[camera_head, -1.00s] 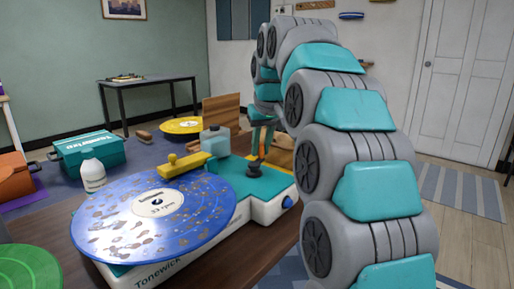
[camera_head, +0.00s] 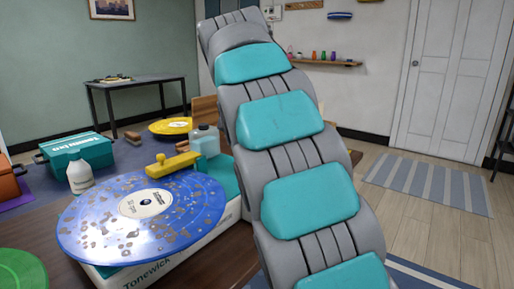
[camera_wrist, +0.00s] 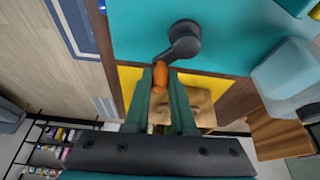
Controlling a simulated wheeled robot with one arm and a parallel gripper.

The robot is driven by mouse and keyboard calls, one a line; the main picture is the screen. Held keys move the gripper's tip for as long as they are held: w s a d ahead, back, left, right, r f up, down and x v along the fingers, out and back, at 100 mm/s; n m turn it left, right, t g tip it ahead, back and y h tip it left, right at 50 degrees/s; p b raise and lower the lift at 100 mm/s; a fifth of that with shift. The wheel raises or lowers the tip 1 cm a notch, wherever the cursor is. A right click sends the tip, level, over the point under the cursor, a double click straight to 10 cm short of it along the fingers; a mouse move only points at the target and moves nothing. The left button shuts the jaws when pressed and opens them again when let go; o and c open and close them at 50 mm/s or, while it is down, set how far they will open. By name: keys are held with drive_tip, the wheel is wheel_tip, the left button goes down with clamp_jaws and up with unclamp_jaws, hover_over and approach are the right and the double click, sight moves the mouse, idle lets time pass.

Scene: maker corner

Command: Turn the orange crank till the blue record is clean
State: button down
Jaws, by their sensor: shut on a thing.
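The blue record (camera_head: 95,205) lies flat on the white and teal machine (camera_head: 190,256), with many brown-grey spots spread over it. A yellow brush-like arm (camera_head: 172,165) reaches over its far edge. In the wrist view the dark crank arm (camera_wrist: 184,42) stands on the machine's teal top, with the orange crank handle (camera_wrist: 160,76) at its end. My gripper (camera_wrist: 162,80) is shut on the orange handle, one green finger on each side. In the head view my arm hides the gripper and the crank.
A clear tank (camera_head: 205,142) stands on the machine behind the yellow arm. A white bottle (camera_head: 80,178), a teal case (camera_head: 77,153) and a yellow record (camera_head: 171,126) are further back. A green record (camera_head: 20,270) lies at the near left. The floor at right is open.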

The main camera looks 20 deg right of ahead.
drive_tip(key=shift+s+a+r+m+g+p, duration=0.1)
drive_tip(key=shift+s+m+g+p, duration=0.15)
drive_tip(key=shift+m, duration=0.35)
drive_tip(key=shift+s+a+r+m+g+p, duration=0.1)
drive_tip(key=shift+s+m+g+p, duration=0.1)
drive_tip(key=shift+m, duration=0.4)
drive_tip(key=shift+s+f+m+g+h+p, duration=0.1)
drive_tip(key=shift+s+m+g+h+p, duration=0.2)
drive_tip(key=shift+m+p, duration=0.5)
drive_tip(key=shift+m, duration=0.4)
drive_tip(key=c, duration=0.7)
unclamp_jaws()
drive_tip(key=shift+a+f, duration=0.1)
drive_tip(key=shift+c, duration=0.2)
